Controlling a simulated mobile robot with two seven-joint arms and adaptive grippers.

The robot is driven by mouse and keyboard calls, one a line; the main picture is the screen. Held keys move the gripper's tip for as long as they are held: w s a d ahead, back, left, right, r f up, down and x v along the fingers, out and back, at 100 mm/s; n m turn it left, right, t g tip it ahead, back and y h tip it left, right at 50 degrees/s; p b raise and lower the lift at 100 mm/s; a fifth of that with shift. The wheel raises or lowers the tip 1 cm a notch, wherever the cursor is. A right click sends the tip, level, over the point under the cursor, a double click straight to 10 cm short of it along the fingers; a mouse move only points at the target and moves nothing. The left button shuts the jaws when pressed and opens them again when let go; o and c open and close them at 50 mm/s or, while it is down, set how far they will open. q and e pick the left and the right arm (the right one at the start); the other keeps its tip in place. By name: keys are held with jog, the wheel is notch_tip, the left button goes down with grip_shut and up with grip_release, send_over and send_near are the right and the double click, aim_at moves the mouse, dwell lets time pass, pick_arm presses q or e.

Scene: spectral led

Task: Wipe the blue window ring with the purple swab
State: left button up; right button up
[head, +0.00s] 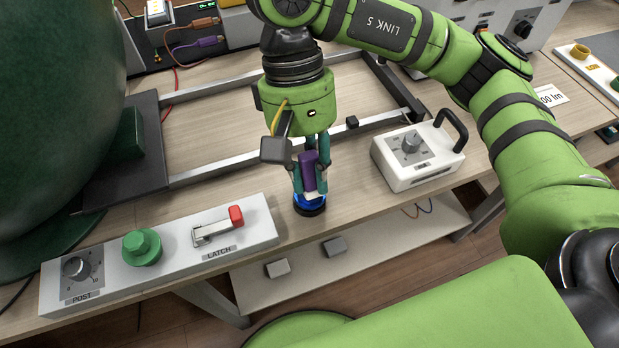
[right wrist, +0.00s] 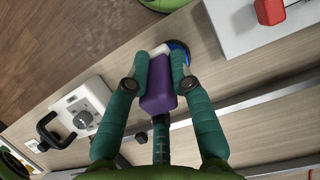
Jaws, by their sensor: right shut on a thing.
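My right gripper (head: 309,182) points down near the front edge of the bench and is shut on the purple swab (head: 308,167). In the right wrist view the fingers of the gripper (right wrist: 162,82) sit on both sides of the purple swab (right wrist: 159,90), with its white tip (right wrist: 161,49) toward the ring. The blue window ring (head: 310,206) is a dark round piece with a blue top directly below the swab. It also shows in the right wrist view (right wrist: 181,50), partly hidden by a finger and the swab. Whether the tip touches the ring I cannot tell. My left gripper is not in view.
A panel with a post knob, green button and red-handled latch (head: 165,252) lies left of the ring. A white box with a dial and black handle (head: 418,154) stands to the right. A metal rail frame (head: 240,169) lies behind. A large dark green dome (head: 55,110) fills the left.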

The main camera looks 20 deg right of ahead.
jog(key=shift+w+f+b, duration=0.1)
jog(key=shift+w+b, duration=0.2)
jog(key=shift+w, duration=1.55)
